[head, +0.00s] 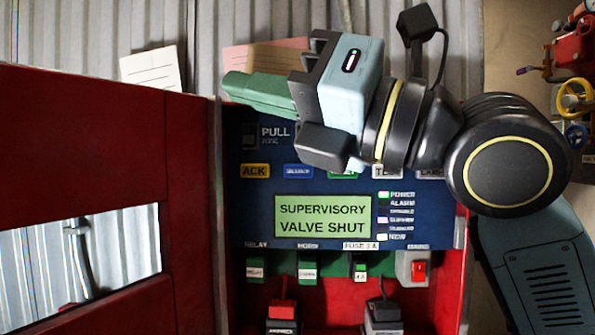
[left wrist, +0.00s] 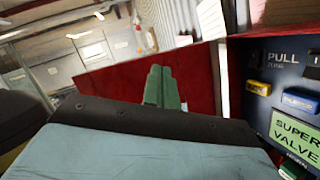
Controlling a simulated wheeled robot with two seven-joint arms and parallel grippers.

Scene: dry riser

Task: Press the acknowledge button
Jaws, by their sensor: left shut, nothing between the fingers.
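The yellow acknowledge button, marked ACK (head: 255,171), is at the left end of a button row on the blue panel (head: 250,205). It also shows at the right of the left wrist view (left wrist: 258,87), uncovered. My left gripper (head: 232,84) is shut and empty, its green fingers pointing left above the button in the head view. The fingers (left wrist: 161,75) show apart from the button in the left wrist view, against the red door. The gripper body hides the panel's upper middle. My right gripper is not in view.
A blue button (head: 298,171) sits beside ACK; other buttons are partly covered. The display (head: 322,218) reads "SUPERVISORY VALVE SHUT". Below are small modules and a red rocker switch (head: 419,271). The open red door (head: 90,120) stands at the left. Red pipework with yellow handwheels (head: 574,97) is far right.

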